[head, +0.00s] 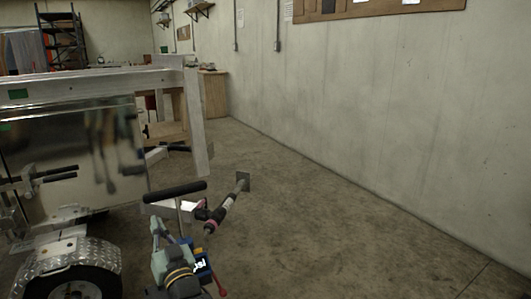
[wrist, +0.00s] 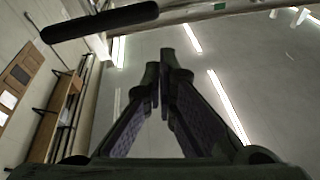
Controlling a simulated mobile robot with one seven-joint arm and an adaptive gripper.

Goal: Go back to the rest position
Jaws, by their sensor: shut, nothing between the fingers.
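My gripper (wrist: 160,72) is in the middle of the wrist view, with its two dark, purple-padded fingers brought together and nothing between them. It points up toward the ceiling lights. A black bar-like handle (wrist: 100,21) crosses the upper left of the wrist view, apart from the fingers. What looks like the same black handle (head: 175,189) shows in the head view, above my arm near the trailer.
An aluminium trailer (head: 70,120) with a wheel (head: 72,287) stands close on the left. The concrete floor (head: 340,240) to the right is clear up to the wall (head: 370,110).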

